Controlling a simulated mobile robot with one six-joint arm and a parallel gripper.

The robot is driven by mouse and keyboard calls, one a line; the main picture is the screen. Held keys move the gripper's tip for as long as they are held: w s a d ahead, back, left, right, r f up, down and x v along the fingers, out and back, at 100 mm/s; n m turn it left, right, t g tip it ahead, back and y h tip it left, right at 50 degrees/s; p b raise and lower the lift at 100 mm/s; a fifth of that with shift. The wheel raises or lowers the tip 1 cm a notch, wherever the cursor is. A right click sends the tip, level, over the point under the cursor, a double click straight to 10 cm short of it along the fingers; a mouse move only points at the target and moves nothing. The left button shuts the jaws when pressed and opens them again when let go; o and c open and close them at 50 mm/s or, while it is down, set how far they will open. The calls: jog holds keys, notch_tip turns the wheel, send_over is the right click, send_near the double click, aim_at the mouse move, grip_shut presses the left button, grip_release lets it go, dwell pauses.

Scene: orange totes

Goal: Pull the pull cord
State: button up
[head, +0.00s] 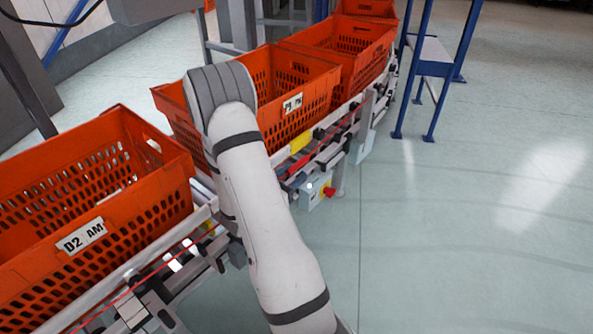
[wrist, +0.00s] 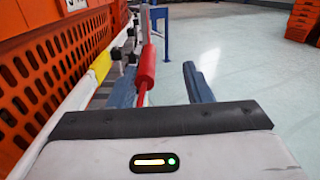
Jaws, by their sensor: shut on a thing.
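The pull cord is a thin red line along the conveyor's side; in the head view it shows at the lower left (head: 118,302). In the wrist view the cord carries a thick red sleeve (wrist: 147,66) that runs down between my fingers. My gripper (wrist: 160,68) is shut on the red cord, with the left finger right beside it and the right finger standing apart in the picture. The exact contact is hard to see. In the head view my arm hides the gripper and this part of the cord.
Orange totes (head: 88,240) stand in a row on the conveyor, one labelled D2 AM. A box with a red button (head: 328,191) hangs under the rail. A blue-legged stand (head: 432,60) is at the back. Stacked orange totes (wrist: 303,20) stand far right.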

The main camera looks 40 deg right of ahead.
jog(key=shift+s+a, duration=0.25)
jog(key=shift+a, duration=0.9)
jog(key=shift+s+a, duration=0.25)
jog(key=shift+a, duration=0.9)
jog(key=shift+r, duration=0.1)
jog(key=s+a+r+m+g+y+p, duration=0.2)
jog(key=s+r+m+g+y+p, duration=0.25)
jog(key=r, duration=0.45)
jog(key=s+a+r+m+g+y+p, duration=0.1)
jog(key=s+a+r+m+g+p, duration=0.2)
jog(key=s+r+m+p, duration=0.35)
jog(key=s+a+r+m+t+y+p, duration=0.2)
jog(key=a+r+m+y+p, duration=0.3)
jog(key=a+r, duration=0.4)
jog(key=s+a+r+m+t+y+p, duration=0.1)
jog(key=a+r+m+t+y+p, duration=0.3)
jog(key=a+r+y, duration=0.3)
jog(key=a+r+t, duration=0.1)
jog(key=a+r, duration=0.2)
jog(key=r, duration=0.1)
jog(key=shift+s+a+r+m+p, duration=0.15)
jog(key=shift+s+m+p, duration=0.2)
jog(key=shift+s+m, duration=0.05)
